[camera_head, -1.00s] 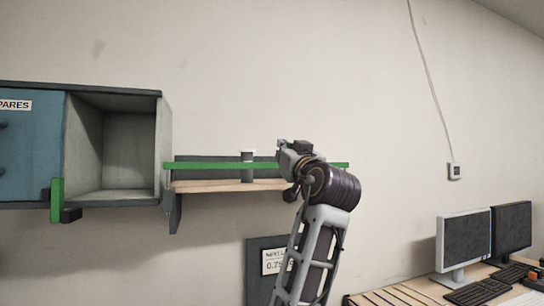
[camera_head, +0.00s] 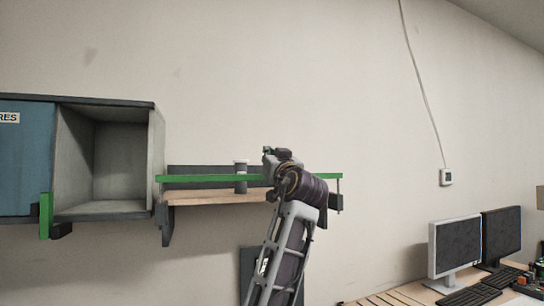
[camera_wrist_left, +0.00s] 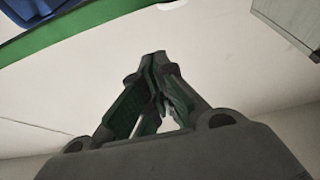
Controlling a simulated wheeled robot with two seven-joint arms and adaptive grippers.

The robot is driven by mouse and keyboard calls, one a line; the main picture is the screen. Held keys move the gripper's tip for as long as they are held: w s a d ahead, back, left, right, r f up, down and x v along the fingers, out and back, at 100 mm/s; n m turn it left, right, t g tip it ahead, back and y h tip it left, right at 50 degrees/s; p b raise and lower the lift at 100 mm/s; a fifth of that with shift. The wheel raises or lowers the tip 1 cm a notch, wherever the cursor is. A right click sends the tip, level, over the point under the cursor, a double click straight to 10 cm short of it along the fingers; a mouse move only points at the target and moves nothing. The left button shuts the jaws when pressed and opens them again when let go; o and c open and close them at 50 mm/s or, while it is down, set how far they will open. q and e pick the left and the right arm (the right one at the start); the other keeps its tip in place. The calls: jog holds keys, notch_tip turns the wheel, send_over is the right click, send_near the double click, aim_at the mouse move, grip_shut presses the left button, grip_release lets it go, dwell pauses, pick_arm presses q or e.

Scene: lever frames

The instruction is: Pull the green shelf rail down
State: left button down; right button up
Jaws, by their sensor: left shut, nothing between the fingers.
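The green shelf rail (camera_head: 205,179) is a long, nearly level bar in front of a wooden wall shelf (camera_head: 212,197) in the head view. My left arm comes up from below and covers part of the rail. A green band (camera_wrist_left: 70,30), likely the rail, crosses the upper left of that view, apart from the fingertips in the picture. I cannot tell the depth between them. My right gripper is not in view.
A grey open cabinet (camera_head: 104,104) with a blue front hangs left of the shelf. A short green upright piece (camera_head: 45,215) sits at its lower edge. A grey cylinder (camera_head: 240,178) stands on the shelf. Monitors (camera_head: 455,245) stand on a desk at lower right.

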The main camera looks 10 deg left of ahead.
pick_arm(q)
jog(key=shift+w+a+f+p, duration=0.4)
jog(key=shift+w+f+p, duration=0.15)
jog(key=shift+f, duration=0.25)
jog(key=shift+w+a+f+p, duration=0.35)
jog(key=shift+w+f+p, duration=0.15)
jog(key=shift+f, duration=0.25)
jog(key=shift+f, duration=0.1)
notch_tip(320, 180, down, 8)
jog(key=b, duration=0.7)
dwell(0.8)
